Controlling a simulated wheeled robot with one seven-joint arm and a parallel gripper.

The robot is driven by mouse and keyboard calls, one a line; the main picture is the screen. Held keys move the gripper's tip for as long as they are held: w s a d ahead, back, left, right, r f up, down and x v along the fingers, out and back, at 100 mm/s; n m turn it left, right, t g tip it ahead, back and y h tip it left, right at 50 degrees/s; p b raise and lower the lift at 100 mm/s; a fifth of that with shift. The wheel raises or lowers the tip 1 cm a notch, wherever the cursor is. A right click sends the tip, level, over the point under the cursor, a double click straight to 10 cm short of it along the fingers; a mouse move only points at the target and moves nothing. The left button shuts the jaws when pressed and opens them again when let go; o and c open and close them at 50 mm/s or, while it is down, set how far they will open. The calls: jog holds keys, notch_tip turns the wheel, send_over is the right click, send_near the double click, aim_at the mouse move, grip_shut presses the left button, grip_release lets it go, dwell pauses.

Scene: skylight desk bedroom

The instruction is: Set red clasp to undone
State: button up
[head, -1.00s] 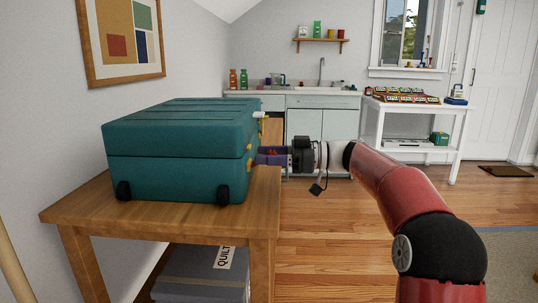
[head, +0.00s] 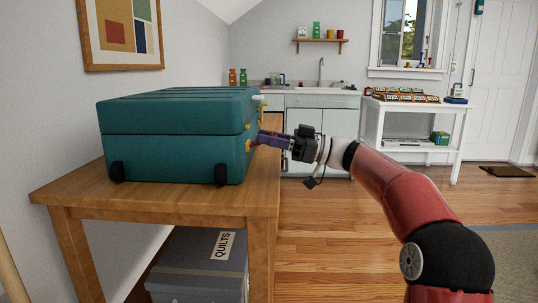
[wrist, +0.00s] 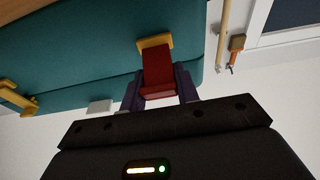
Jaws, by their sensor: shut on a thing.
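A teal case (head: 175,140) stands closed on a wooden table. In the wrist view the case (wrist: 85,45) fills the upper left. The red clasp (wrist: 158,68) sticks out from a yellow mount (wrist: 154,41) on the case, towards my gripper. My gripper (wrist: 160,88) has one dark finger on each side of the clasp and is shut on it. In the head view my gripper (head: 272,139) is at the right-hand side of the case, where its fingers hide most of the clasp. A yellow clasp (wrist: 18,98) shows on the case at the left of the wrist view.
The wooden table (head: 160,208) carries the case near its right edge. A grey box labelled QUILTS (head: 200,270) sits under it. A white side table (head: 410,118) and a sink counter (head: 315,100) stand farther back. Open wooden floor (head: 335,235) lies right of the table.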

jog(key=f+y+b, duration=0.1)
jog(key=b, duration=0.2)
jog(key=shift+d+f+b, duration=0.1)
jog(key=shift+f+b, duration=0.05)
jog(key=shift+b, duration=0.25)
jog(key=shift+y+b, duration=0.4)
jog(key=shift+y, duration=0.1)
jog(key=shift+r, duration=0.2)
jog(key=o, duration=1)
jog(key=v, duration=0.8)
jog(key=shift+r, duration=0.1)
